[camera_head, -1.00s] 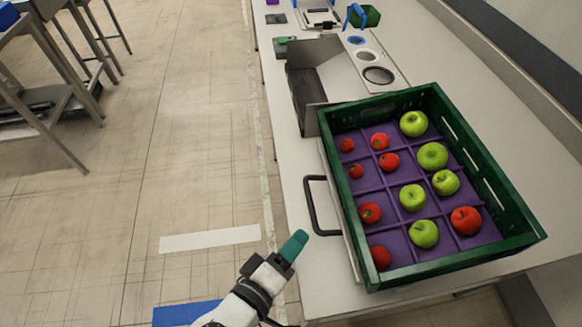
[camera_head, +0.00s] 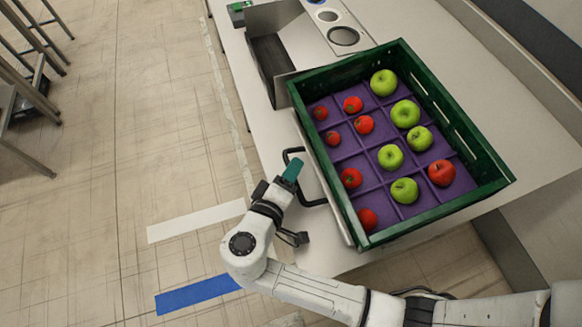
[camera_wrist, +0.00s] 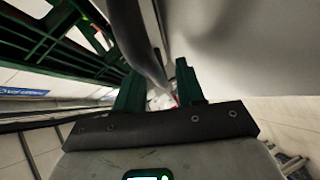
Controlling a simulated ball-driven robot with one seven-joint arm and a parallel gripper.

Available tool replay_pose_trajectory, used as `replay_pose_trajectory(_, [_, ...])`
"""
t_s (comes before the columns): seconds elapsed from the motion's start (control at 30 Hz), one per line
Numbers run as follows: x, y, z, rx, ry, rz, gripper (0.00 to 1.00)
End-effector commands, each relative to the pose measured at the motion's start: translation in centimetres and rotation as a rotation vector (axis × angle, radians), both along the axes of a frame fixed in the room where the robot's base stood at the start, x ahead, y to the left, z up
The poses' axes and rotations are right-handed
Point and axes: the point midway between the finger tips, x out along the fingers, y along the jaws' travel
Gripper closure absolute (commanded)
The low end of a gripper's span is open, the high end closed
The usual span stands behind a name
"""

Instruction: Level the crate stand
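The green crate (camera_head: 455,205) sits on a grey stand, whose pale edge (camera_head: 322,182) shows along the crate's left side. A black bar handle (camera_head: 312,203) sticks out from that edge. My gripper (camera_head: 293,170) is at the handle's left bar, its teal fingers overlapping it in the head view. In the wrist view my gripper (camera_wrist: 158,88) has its two green fingers apart, with a dark bar (camera_wrist: 145,50), apparently the handle, lined up with the gap. Contact cannot be told. The stand's exact tilt is hard to tell, and its underside is hidden.
Red and green apples (camera_head: 405,113) lie in the crate's purple divided insert (camera_head: 345,148). The white counter (camera_head: 250,115) carries a metal chute (camera_head: 282,72) and round openings (camera_head: 343,36) behind the crate. White (camera_head: 195,219) and blue (camera_head: 198,295) strips mark open floor at left.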

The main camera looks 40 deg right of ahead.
Motion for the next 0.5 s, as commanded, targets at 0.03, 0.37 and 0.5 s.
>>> replay_pose_trajectory(0.03, [0.12, -0.29, -0.06, 0.0, 0.001, -0.001, 0.62])
replay_pose_trajectory(0.37, [0.3, -0.59, -0.22, 0.0, 0.0, 0.0, 0.62])
replay_pose_trajectory(0.5, [0.3, -0.58, -0.22, 0.0, 0.0, 0.0, 0.73])
